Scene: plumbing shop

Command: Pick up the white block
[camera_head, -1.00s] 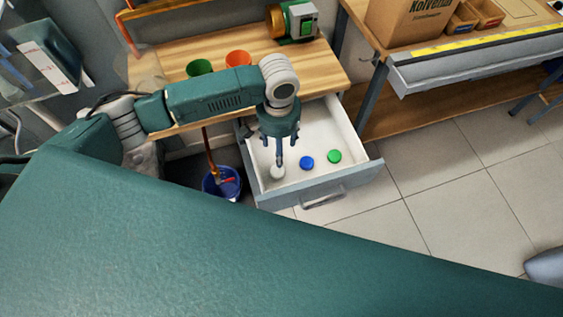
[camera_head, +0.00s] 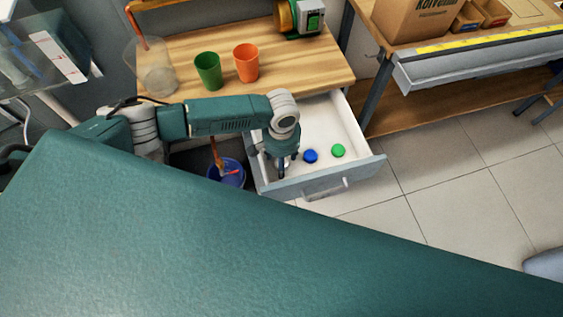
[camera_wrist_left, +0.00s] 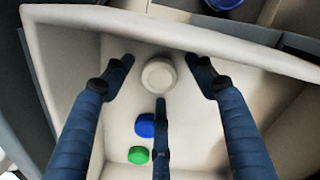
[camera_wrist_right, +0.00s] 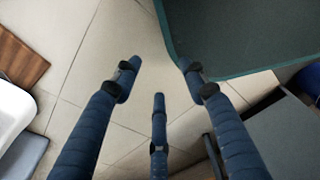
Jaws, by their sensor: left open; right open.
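The white block (camera_wrist_left: 158,74) is a round, pale piece on the floor of the open drawer (camera_head: 345,120). In the left wrist view it lies between the spread finger tips of my left gripper (camera_wrist_left: 160,70), near the drawer wall. In the head view my left gripper (camera_head: 281,170) is down inside the drawer's front left part and mostly hides the block. It is open; contact with the block cannot be told. My right gripper (camera_wrist_right: 159,72) is open and empty above the tiled floor, and is out of the head view.
A blue piece (camera_head: 310,156) and a green piece (camera_head: 338,150) lie right of the left gripper in the drawer. A green cup (camera_head: 208,72), an orange cup (camera_head: 246,63) and a clear container (camera_head: 157,75) stand on the bench above. A blue bucket (camera_head: 232,173) stands left of the drawer.

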